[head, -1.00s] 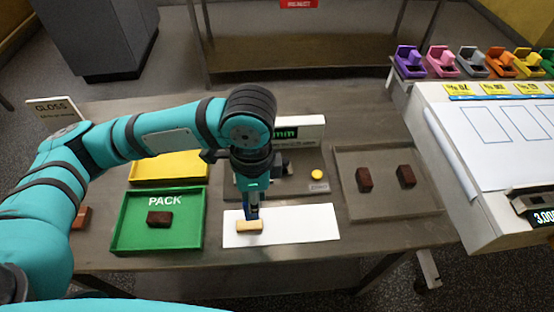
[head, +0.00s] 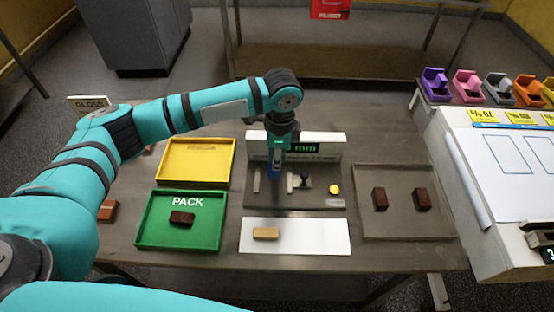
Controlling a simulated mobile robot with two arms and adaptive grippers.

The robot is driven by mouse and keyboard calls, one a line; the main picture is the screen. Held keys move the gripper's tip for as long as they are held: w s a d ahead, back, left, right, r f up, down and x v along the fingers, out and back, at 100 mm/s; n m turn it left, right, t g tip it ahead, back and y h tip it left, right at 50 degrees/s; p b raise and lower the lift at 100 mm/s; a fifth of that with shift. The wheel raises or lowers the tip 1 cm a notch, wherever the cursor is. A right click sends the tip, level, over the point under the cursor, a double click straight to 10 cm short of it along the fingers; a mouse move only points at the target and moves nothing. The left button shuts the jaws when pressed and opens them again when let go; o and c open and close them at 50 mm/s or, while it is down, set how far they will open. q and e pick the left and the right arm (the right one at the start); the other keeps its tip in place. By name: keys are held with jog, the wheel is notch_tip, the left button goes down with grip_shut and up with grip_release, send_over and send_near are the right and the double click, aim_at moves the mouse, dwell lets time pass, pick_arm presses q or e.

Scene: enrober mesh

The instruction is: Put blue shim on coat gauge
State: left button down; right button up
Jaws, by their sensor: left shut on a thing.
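My left gripper (head: 276,163) reaches in from the left and hangs over the coat gauge (head: 257,199), a grey base with a white back panel and a green "mm" readout. It is shut on the blue shim (head: 275,176), a small dark blue piece at its fingertips. The shim is in front of the gauge's upright posts; whether it touches the gauge, I cannot tell. A tan block (head: 266,234) lies on the white strip (head: 318,236) in front of the gauge. My right gripper is not in view.
A green PACK tray (head: 150,236) with a dark brown piece and an empty yellow tray (head: 198,180) lie left of the gauge. A grey tray (head: 402,228) with two brown pieces lies right. Coloured holders (head: 467,84) stand at the upper right.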

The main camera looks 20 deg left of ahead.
pick_arm(q)
jog(key=shift+f, duration=0.85)
jog(key=shift+f, duration=0.1)
jog(key=c, duration=1.4)
grip_release()
jog(key=shift+o, duration=0.2)
notch_tip(320, 180, up, 12)
jog(key=b, duration=0.2)
jog(key=shift+d, duration=0.3)
